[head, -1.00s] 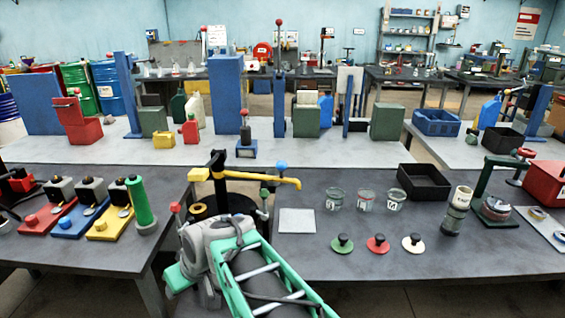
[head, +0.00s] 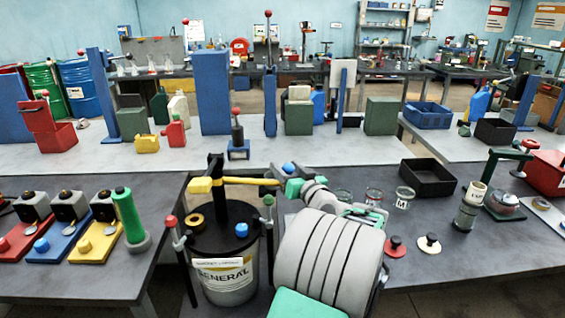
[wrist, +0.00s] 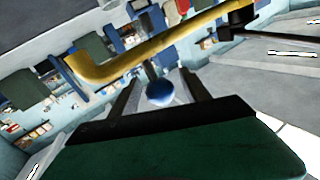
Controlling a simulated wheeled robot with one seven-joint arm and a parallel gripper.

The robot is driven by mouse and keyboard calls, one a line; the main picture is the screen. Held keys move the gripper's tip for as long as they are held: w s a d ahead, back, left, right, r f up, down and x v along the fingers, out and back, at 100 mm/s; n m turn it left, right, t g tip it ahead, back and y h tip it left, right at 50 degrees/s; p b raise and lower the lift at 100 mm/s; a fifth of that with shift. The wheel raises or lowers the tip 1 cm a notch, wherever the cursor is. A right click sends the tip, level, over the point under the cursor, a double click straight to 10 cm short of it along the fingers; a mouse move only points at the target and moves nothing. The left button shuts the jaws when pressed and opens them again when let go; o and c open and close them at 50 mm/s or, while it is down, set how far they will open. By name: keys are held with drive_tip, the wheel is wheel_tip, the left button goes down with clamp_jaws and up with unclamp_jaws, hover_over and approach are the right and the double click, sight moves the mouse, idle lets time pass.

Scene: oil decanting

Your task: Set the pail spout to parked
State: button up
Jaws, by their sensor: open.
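The pail (head: 225,285) has a dark lid and a "GENERAL" label and stands at the front centre of the head view. A dark post rises from its lid and carries the yellow spout (head: 248,181), which points right. A blue knob (head: 288,169) shows near the spout's outer end. In the wrist view the yellow spout (wrist: 150,50) crosses above, and the blue knob (wrist: 160,93) appears between the two open, dark fingers (wrist: 159,78). I cannot tell whether they touch it.
Two red-topped and green-topped clamp handles (head: 171,222) flank the pail. Glass jars (head: 374,198), a dark tray (head: 427,178) and knobbed discs (head: 395,246) are on the right bench. A green cylinder (head: 129,215) stands left. My arm covers part of the right bench.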

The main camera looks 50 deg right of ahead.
drive_tip(key=shift+x, duration=1.1)
clamp_jaws()
idle(0.6)
